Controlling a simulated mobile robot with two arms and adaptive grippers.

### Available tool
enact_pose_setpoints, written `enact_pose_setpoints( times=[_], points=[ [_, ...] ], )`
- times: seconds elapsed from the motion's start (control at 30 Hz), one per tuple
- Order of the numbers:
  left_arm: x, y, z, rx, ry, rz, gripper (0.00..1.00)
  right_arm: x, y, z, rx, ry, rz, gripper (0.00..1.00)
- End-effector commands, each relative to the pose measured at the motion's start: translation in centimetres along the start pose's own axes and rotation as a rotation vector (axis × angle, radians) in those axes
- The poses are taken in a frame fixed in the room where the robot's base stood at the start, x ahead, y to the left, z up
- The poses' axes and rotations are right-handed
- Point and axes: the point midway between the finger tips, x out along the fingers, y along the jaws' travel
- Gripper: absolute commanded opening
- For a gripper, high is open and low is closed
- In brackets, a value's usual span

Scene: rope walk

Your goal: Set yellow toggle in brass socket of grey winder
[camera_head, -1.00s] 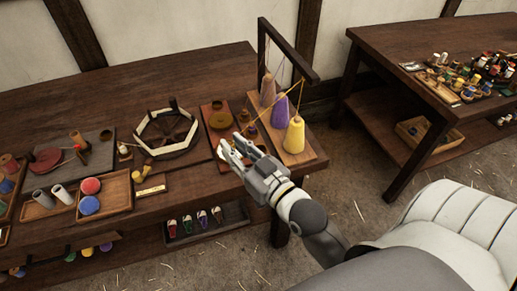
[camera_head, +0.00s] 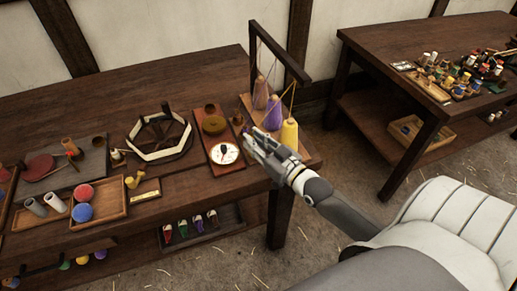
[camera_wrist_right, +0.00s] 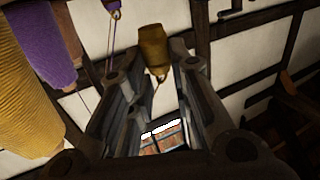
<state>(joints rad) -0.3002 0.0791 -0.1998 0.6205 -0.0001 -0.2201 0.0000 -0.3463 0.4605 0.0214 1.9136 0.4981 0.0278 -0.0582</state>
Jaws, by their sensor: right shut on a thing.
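My right gripper (camera_head: 250,141) reaches in from the right at the front right of the near table, beside the yarn cones. In the right wrist view a dull golden barrel-shaped piece (camera_wrist_right: 153,45) shows between its fingertips; it looks like the yellow toggle, and the jaws are shut on it. A grey slab (camera_head: 88,172) with a dark red disc (camera_head: 38,167) lies at the table's left and appears to be the grey winder. Small brown cups stand on it; which one is the brass socket is too small to tell. My left gripper is out of view.
A yellow cone (camera_head: 289,134) and a purple cone (camera_head: 273,114) stand under a dark frame (camera_head: 281,45) with threads. A hexagonal winder (camera_head: 158,137) and a reddish board with a white dial (camera_head: 225,153) lie between my gripper and the grey slab.

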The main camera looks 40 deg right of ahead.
Motion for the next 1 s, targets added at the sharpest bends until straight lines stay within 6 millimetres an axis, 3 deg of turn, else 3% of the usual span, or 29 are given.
enact_pose_setpoints(
  times=[0.27, 0.4, 0.97, 1.0],
  points=[
    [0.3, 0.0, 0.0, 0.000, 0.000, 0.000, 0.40, 0.5, 1.4, 1.8, -0.002, -0.001, -0.001, 0.07],
    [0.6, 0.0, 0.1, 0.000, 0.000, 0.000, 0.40, 0.7, 1.9, 4.0, -0.001, -0.002, 0.000, 0.07],
    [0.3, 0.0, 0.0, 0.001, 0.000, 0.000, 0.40, 0.6, 1.9, 5.4, 0.000, 0.000, -0.001, 0.07],
    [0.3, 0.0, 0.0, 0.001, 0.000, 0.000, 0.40, 0.7, 1.8, 5.5, -0.001, 0.000, -0.001, 0.21]
  ],
)
